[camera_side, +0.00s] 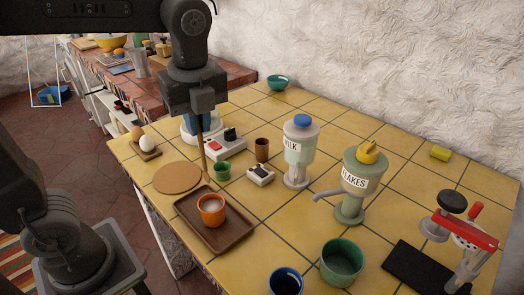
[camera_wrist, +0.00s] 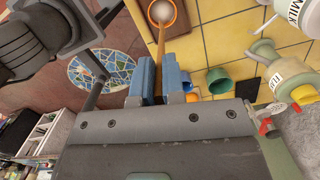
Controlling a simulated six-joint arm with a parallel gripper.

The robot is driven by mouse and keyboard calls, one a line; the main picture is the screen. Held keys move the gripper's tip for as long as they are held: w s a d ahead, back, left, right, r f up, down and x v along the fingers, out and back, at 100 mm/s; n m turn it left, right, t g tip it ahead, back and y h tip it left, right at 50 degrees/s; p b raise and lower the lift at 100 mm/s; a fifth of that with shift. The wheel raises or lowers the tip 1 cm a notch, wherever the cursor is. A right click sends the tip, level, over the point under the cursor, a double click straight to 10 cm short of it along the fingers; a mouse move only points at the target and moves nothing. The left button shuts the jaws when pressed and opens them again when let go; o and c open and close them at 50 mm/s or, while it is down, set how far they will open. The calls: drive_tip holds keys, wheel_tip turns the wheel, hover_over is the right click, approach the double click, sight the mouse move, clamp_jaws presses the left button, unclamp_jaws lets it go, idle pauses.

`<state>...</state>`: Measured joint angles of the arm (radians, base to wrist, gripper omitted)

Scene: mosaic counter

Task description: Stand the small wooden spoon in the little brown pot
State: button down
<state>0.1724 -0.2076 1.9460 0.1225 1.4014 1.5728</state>
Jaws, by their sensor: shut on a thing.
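The small wooden spoon (camera_side: 204,150) hangs almost upright below my gripper (camera_side: 203,112) in the side view. My gripper is shut on its upper part. The spoon's lower end is by the far edge of the brown tray, left of a small green cup. In the wrist view the spoon (camera_wrist: 160,45) sticks out between the blue fingers of my gripper (camera_wrist: 160,75). The little brown pot (camera_side: 262,150) stands upright on the yellow tiles, to the right of the spoon and apart from it. I cannot make out the pot in the wrist view.
The green cup (camera_side: 222,171) and a small white box (camera_side: 260,174) stand near the pot. A brown tray (camera_side: 240,238) holds an orange cup (camera_side: 211,209). The milk dispenser (camera_side: 299,150) rises right of the pot. A red-and-white device (camera_side: 226,144) lies behind.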

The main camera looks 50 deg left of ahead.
drive_tip(key=w+a+r, duration=0.1)
drive_tip(key=w+a, duration=0.4)
drive_tip(key=w, duration=0.7)
drive_tip(key=w+a+r, duration=0.1)
drive_tip(key=w+a, duration=0.3)
drive_tip(key=w, duration=0.8)
wheel_tip(320, 180, down, 11)
drive_tip(key=shift+s, duration=0.15)
drive_tip(key=shift+f, duration=0.15)
drive_tip(key=c, duration=1.1)
unclamp_jaws()
drive_tip(key=shift+c, duration=0.2)
